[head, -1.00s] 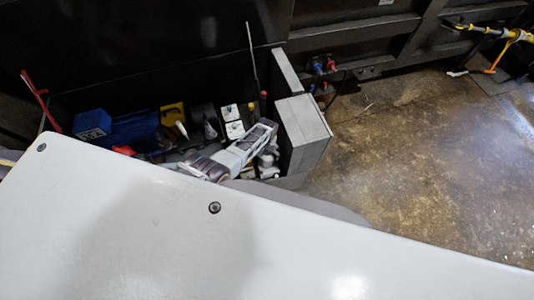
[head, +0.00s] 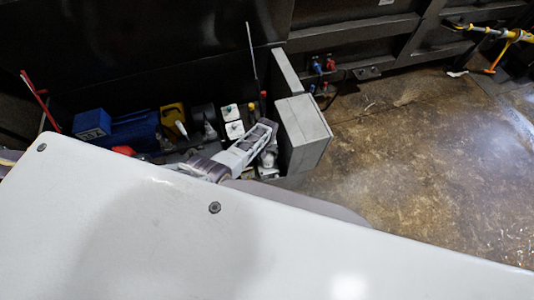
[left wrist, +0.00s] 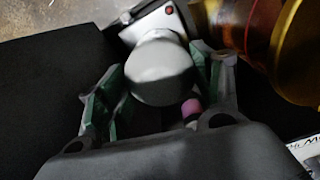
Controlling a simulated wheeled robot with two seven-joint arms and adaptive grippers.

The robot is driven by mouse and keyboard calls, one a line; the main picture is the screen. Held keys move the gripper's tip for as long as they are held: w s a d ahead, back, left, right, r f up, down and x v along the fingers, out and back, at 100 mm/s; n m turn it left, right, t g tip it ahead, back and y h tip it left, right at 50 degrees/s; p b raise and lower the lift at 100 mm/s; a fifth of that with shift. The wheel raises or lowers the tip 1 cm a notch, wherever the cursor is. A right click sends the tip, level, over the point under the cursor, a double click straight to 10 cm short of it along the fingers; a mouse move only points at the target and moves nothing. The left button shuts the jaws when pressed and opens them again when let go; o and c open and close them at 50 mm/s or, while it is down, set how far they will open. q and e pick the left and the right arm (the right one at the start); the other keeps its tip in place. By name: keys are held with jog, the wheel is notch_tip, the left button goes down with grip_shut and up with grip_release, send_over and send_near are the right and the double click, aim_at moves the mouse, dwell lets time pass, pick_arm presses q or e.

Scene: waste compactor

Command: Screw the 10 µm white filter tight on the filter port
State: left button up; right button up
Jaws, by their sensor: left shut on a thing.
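The white filter (left wrist: 160,72) shows in the left wrist view as a pale rounded body, seen end-on. My left gripper (left wrist: 158,60) is shut on it, with a green-padded finger against each side. In the head view my left gripper (head: 268,150) is down inside the dark machine bay, beside the grey box. The filter is small and partly covered by the fingers there. The filter port and the thread are hidden behind the filter, so I cannot tell how it is seated. My right gripper is not in view.
A grey box (head: 304,132) stands close to the right of the gripper. White switch boxes (head: 233,130), a yellow part (head: 173,115) and a blue unit (head: 92,124) lie to its left. A yellow-red cylinder (left wrist: 300,50) is near in the wrist view. Open floor (head: 420,170) is at right.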

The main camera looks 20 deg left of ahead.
pick_arm(q)
jog(key=o, duration=0.4)
jog(key=shift+c, duration=0.2)
jog(key=c, duration=0.6)
jog(key=shift+m, duration=0.3)
jog(key=shift+m, duration=2.2)
jog(key=shift+m, duration=0.8)
